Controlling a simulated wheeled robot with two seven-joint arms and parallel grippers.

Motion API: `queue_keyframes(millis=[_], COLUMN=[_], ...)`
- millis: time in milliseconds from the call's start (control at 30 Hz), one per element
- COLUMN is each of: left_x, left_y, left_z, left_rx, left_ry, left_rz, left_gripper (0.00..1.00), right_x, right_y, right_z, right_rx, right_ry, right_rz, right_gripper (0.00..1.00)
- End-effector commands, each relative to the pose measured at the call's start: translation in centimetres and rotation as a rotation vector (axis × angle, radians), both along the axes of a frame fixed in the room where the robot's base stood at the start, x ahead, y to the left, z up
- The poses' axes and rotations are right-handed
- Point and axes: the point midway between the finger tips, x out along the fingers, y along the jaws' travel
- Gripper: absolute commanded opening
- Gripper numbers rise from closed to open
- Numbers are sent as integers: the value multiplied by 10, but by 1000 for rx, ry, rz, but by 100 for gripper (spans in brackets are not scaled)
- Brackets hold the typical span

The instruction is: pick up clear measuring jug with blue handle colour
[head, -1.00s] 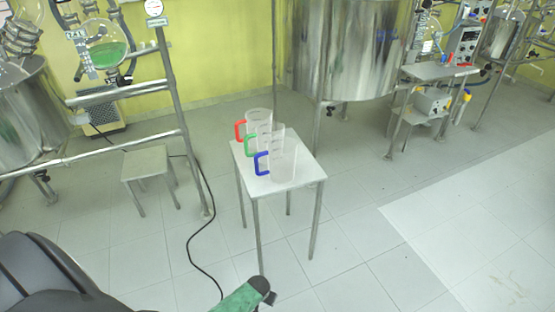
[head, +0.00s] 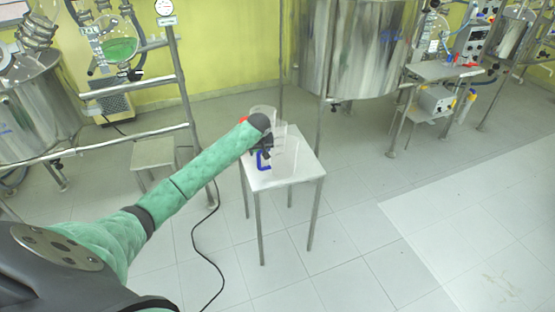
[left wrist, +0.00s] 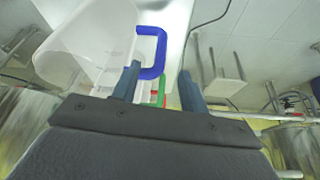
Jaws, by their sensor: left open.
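The clear measuring jug (head: 284,162) with the blue handle (head: 263,160) stands upright at the near side of a small white table (head: 300,178). In the left wrist view the jug (left wrist: 85,45) is at the upper left, its blue handle (left wrist: 152,50) close to the left finger. My left gripper (left wrist: 158,85) is open, with the lower bend of the blue handle beside its left finger; I cannot tell if they touch. In the head view my left arm hides most of the jugs behind. My right gripper is not in view.
A green handle (left wrist: 160,90) and a red handle (head: 243,120) of other jugs show behind the blue one. A low stool (head: 153,152) and metal frame stand to the left. A steel vessel (head: 350,50) stands behind the table.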

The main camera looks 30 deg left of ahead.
Motion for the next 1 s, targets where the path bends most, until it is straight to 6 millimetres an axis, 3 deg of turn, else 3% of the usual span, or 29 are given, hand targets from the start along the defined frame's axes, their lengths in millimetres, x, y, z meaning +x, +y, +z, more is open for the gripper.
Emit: queue_keyframes(millis=[367,567,800,1000], left_x=[10,17,24,24], left_y=[8,14,18,18], left_z=[-23,-45,-67,-69], left_rx=[0,1,1,1], left_ry=[1,2,-1,-1], left_rz=[4,4,2,2], left_gripper=[44,44,44,44], right_x=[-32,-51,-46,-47], right_y=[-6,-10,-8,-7], right_z=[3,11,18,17], right_rx=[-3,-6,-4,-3], right_ry=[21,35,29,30], right_rz=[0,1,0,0], right_gripper=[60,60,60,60])
